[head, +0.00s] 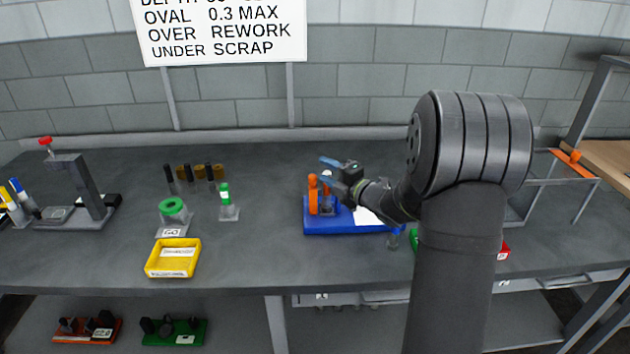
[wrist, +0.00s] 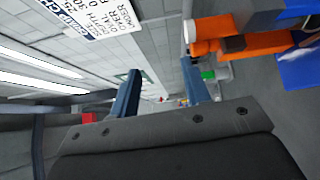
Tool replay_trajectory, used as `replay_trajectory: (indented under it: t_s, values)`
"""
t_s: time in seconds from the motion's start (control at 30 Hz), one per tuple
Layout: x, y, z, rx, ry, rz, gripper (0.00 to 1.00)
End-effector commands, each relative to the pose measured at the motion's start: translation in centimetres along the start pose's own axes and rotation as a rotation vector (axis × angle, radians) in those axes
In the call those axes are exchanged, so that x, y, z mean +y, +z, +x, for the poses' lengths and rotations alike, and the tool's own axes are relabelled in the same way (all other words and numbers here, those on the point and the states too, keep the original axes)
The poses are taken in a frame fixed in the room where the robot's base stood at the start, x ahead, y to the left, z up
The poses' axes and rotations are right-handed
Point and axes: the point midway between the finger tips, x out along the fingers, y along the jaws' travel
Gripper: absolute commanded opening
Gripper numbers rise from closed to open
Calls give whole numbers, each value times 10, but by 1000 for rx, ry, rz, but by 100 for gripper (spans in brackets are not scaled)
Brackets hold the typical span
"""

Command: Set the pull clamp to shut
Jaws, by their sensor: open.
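The clamp with orange parts (head: 313,198) stands on a blue base (head: 345,228) in the middle of the bench. In the head view its orange parts stand upright, partly behind my gripper. Its orange pieces (wrist: 230,36) also show at the upper right of the wrist view, beside my fingers, with part of the blue base (wrist: 300,69). I cannot tell the clamp's setting. My gripper (head: 325,169) is open, with blue fingers just above the clamp in the picture. In the wrist view nothing is between the fingertips (wrist: 161,68).
A yellow tray (head: 150,270), a green-ringed gauge (head: 173,208) and a small green-topped block (head: 226,197) stand to the left. A grey press with a red knob (head: 75,185) is at far left. A grey frame with an orange bar (head: 570,163) stands right.

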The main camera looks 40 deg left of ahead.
Motion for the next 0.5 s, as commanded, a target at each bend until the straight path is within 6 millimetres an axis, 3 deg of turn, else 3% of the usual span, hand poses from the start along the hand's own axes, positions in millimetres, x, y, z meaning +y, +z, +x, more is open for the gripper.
replay_trajectory:
  t_s: [0.03, 0.1, 0.17, 0.3, 0.5]
  values:
    - [20, 15, 17, -43, -3, -33, 43]
    - [42, 38, 35, -118, -21, -65, 43]
    - [65, 57, 50, -185, -31, -88, 43]
    - [131, 95, 79, -351, -45, -113, 43]
    - [235, 125, 99, -564, -49, -71, 43]
